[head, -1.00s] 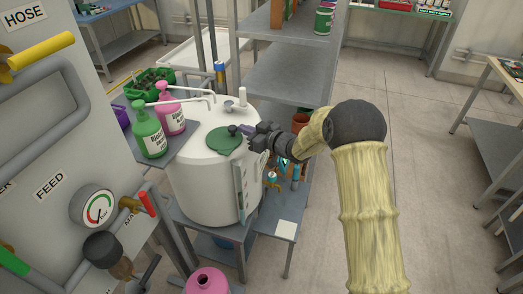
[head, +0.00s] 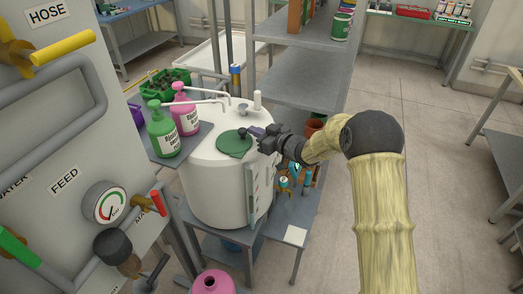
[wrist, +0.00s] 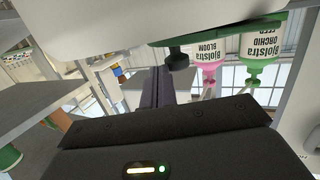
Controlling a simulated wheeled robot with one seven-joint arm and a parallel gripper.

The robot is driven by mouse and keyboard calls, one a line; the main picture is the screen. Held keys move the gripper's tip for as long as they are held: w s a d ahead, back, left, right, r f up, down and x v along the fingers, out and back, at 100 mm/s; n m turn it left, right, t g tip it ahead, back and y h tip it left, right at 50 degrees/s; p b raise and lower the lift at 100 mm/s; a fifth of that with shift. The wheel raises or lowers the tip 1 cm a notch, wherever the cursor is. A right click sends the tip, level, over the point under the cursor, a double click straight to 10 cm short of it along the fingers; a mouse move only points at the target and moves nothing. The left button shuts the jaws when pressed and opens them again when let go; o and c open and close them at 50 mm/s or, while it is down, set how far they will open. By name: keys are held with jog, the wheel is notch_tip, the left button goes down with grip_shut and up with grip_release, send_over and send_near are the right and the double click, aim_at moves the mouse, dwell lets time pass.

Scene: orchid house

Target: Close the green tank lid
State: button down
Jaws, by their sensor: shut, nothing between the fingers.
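The white tank (head: 212,185) stands on a grey metal stand. The green lid (head: 234,145) lies about flat on its top, toward the front right. A small dark knob (head: 242,132) shows at the lid's far edge. Whether the lid is fully seated, I cannot tell. My gripper (head: 256,131) is shut and empty, low beside the lid's right edge, its fingers pointing left toward the knob. In the wrist view, which is upside down, the shut fingers (wrist: 156,86) are close to the knob and the lid's green edge (wrist: 200,43); contact is unclear.
A green bottle (head: 163,132) and a pink bottle (head: 186,113) stand on a shelf left of the tank, their spouts reaching over it. Grey shelving (head: 305,75) stands behind.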

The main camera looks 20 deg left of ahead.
jog(key=w+d+r+b, duration=0.1)
jog(key=d+r, duration=0.1)
jog(key=d, duration=1.1)
jog(key=shift+d, duration=0.4)
jog(key=shift+w, duration=0.1)
